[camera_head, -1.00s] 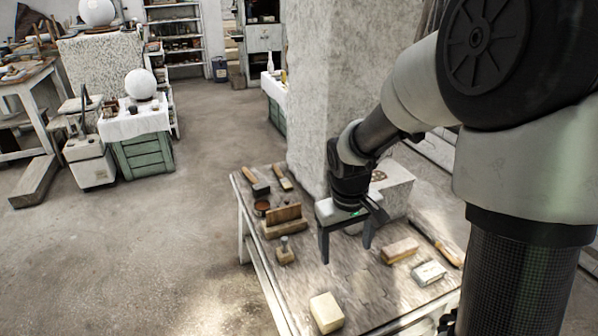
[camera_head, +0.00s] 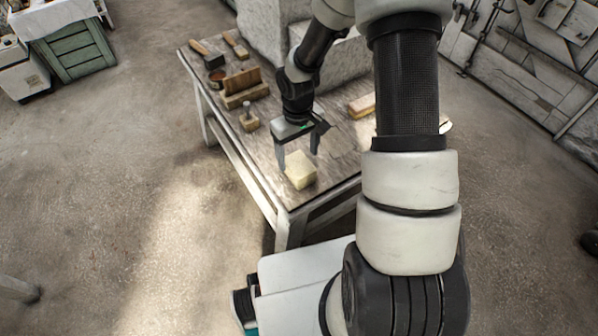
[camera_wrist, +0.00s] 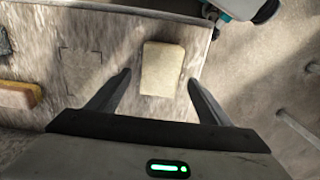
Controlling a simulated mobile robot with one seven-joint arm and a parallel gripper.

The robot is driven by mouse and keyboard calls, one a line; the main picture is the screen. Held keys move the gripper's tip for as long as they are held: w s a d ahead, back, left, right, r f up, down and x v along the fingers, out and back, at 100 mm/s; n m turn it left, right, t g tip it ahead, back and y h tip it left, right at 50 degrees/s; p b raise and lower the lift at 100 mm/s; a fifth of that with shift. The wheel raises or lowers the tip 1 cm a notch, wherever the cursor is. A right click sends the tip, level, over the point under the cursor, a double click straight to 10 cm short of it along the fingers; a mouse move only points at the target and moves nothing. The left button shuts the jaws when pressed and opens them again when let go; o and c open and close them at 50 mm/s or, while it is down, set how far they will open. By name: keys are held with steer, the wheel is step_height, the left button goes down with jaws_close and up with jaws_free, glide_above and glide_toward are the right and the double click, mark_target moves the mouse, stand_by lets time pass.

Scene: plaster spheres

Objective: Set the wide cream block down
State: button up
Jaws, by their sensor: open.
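The wide cream block (camera_head: 300,170) rests on the wooden table (camera_head: 262,160) close to its front corner. In the wrist view the cream block (camera_wrist: 162,69) lies flat on the tabletop, ahead of and between my two fingers. My gripper (camera_head: 298,162) is open, above and just behind the block in the head view, with a finger to either side. In the wrist view my gripper (camera_wrist: 158,76) shows a gap on both sides of the block. I cannot tell the exact height of the fingertips over the tabletop.
A wooden holder (camera_head: 242,87), a small peg block (camera_head: 249,121) and brushes (camera_head: 206,53) lie along the table's left side. A pinkish-yellow block (camera_head: 361,105) is partly hidden by my arm. A pale stone block (camera_head: 325,70) stands at the back. Tabletop left of the cream block is clear.

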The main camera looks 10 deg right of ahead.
mark_target(299, 164)
steer(key=f, duration=0.2)
steer(key=f+b, duration=0.2)
steer(key=f, duration=0.1)
steer(key=shift+s+d+f, duration=0.1)
steer(key=shift+s+f, duration=0.15)
steer(key=shift+f, duration=0.05)
steer(key=c, duration=1.8)
steer(key=shift+r, duration=0.1)
steer(key=shift+c, duration=0.2)
